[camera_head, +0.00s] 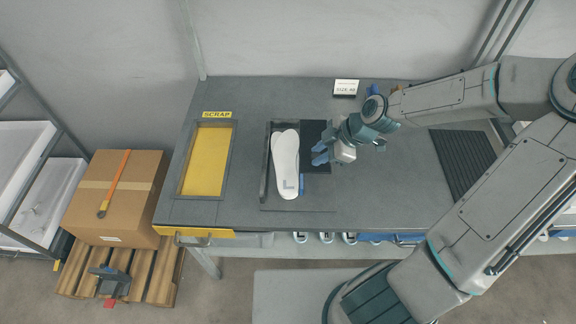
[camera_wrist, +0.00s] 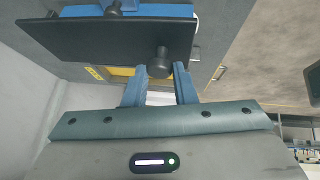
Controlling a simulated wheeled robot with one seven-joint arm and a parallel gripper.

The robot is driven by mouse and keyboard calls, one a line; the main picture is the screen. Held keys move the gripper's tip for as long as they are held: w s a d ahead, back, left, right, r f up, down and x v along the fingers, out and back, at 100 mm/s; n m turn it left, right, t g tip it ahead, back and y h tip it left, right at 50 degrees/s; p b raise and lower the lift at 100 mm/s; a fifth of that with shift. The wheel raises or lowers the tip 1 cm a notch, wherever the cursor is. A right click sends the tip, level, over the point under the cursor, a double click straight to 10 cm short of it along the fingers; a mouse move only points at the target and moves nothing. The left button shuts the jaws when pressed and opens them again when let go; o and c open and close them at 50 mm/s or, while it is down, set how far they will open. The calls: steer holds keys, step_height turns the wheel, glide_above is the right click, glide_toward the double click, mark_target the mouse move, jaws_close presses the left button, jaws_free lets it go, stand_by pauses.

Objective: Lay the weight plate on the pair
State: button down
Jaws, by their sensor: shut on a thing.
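The weight plate is a flat black plate (camera_head: 313,132) just right of the white insoles in the head view. In the wrist view the plate (camera_wrist: 90,38) crosses the upper left and carries two black knobs. My gripper (camera_head: 319,154) reaches over it from the right. In the wrist view its two blue fingers (camera_wrist: 160,72) are shut on the nearer knob. The pair of white insoles (camera_head: 286,160) lies stacked and slightly fanned, with an L mark on the top one. I cannot tell whether the plate rests on anything or hangs.
A dark fixture with a raised left rail (camera_head: 265,170) borders the insoles. A yellow scrap tray (camera_head: 207,160) is at the left of the grey table (camera_head: 380,205). A size sign (camera_head: 346,87) stands at the back. A ribbed black mat (camera_head: 462,160) lies at the right.

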steer(key=a+f, duration=0.1)
steer(key=a, duration=0.1)
steer(key=w+a+f, duration=0.1)
steer(key=a+f, duration=0.1)
steer(key=a, duration=0.1)
steer(key=w+a+f, duration=0.1)
steer(key=a+f, duration=0.1)
steer(key=a, duration=0.1)
steer(key=shift+w+a, duration=0.1)
steer(key=shift+a, duration=0.15)
steer(key=shift+f+p, duration=0.4)
steer(key=shift+f, duration=1.7)
steer(key=c, duration=1.2)
jaws_free()
steer(key=shift+f, duration=0.1)
